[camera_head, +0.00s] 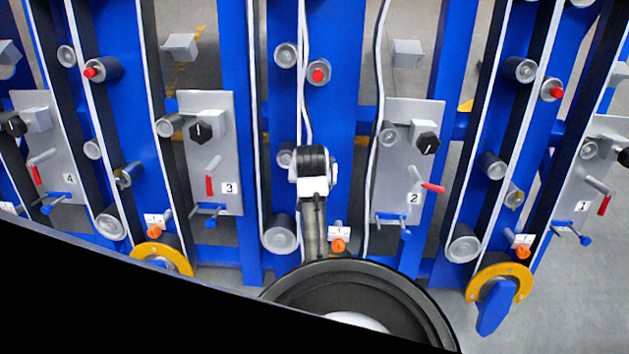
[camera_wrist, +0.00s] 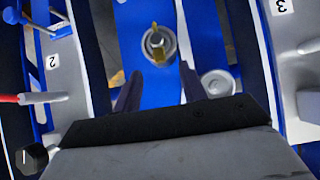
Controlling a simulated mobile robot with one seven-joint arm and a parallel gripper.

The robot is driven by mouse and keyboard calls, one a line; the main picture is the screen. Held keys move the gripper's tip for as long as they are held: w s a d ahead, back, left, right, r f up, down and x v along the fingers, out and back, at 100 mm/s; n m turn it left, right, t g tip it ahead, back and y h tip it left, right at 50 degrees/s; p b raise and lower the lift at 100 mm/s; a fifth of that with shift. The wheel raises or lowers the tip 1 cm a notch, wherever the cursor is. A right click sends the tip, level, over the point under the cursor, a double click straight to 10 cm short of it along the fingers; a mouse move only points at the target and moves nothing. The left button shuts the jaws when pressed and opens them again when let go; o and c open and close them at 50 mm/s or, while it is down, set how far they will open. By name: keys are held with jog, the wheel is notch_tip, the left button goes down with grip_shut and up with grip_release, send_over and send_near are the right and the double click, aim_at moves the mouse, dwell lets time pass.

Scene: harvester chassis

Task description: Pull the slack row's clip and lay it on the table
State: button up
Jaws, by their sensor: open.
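In the head view, the white belt (camera_head: 379,60) beside the panel marked 2 (camera_head: 408,160) bows instead of running straight, and that row's inner belt (camera_head: 303,85) is wavy too. In the wrist view, a grey roller (camera_wrist: 150,52) on the blue frame carries a thin brass-yellow clip (camera_wrist: 156,37) across its face. My gripper (camera_wrist: 160,72) is open and empty, its two dark fingers pointing toward the roller from either side below it. The clip appears apart from the fingers. In the head view my arm hides this clip and my fingertips. I cannot identify a table.
Panel 2 has a red-tipped lever (camera_head: 433,187) turned sideways; panel 3's red lever (camera_head: 209,185) hangs down. Blue handles (camera_head: 392,222), a black knob (camera_head: 427,143) and an orange knob (camera_head: 338,245) stick out nearby. A second roller (camera_wrist: 218,84) sits right of my fingers.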

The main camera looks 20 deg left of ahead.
jog(key=x, duration=0.5)
jog(key=shift+w+f, duration=0.15)
jog(key=shift+f, duration=0.2)
jog(key=shift+c, duration=0.3)
grip_shut()
jog(key=shift+w+a+r+p, duration=0.1)
jog(key=shift+w+r+p, duration=0.45)
jog(key=shift+r+p, duration=0.5)
jog(key=shift+w+a+r+p, duration=0.1)
jog(key=shift+w+r+p, duration=0.5)
jog(key=shift+r+p, duration=0.45)
jog(key=shift+w+a+r+p, duration=0.15)
jog(key=shift+w+r+p, duration=0.4)
jog(key=shift+r+p, duration=0.5)
